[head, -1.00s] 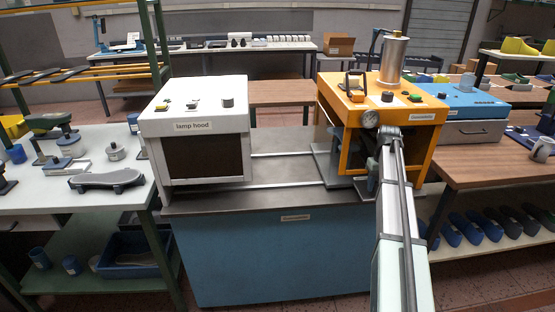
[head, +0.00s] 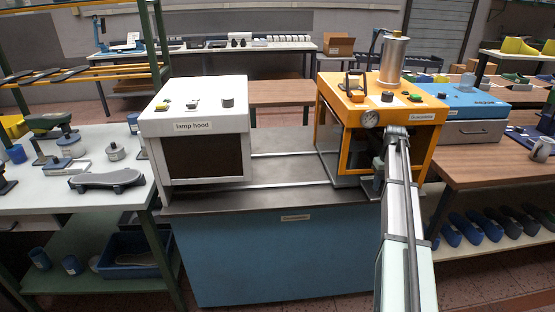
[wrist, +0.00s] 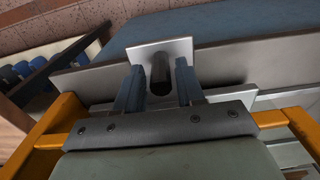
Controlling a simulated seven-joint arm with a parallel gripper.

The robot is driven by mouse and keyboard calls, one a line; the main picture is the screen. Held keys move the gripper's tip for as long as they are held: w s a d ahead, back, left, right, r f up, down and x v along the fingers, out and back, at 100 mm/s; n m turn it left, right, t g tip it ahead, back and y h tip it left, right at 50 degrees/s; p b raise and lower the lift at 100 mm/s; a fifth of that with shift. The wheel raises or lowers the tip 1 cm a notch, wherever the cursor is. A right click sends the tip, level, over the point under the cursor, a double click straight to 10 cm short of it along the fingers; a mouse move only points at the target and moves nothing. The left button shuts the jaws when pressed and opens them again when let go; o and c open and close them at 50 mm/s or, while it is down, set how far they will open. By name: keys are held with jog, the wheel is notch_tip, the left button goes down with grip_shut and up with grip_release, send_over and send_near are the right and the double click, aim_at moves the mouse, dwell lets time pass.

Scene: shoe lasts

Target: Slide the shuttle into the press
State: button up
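The orange press (head: 415,118) stands on the right of the blue bench, with a metal cylinder on top and a gauge at its front. The shuttle, a grey plate on the rails, is mostly inside the press; its left edge (head: 325,160) shows at the opening. In the wrist view, a dark round handle (wrist: 161,75) stands in front of a pale plate (wrist: 172,46). My gripper (wrist: 160,78) has one blue-grey finger on each side of the handle, with narrow gaps visible. In the head view, my arm hides part of the press front.
The white lamp hood (head: 195,140) stands on the left of the same bench. Bare rails (head: 285,182) run between it and the press. A blue case (head: 475,110) stands right of the press. A left table (head: 100,210) holds several tools.

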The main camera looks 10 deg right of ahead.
jog(key=shift+r, duration=3.95)
jog(key=shift+o, duration=0.2)
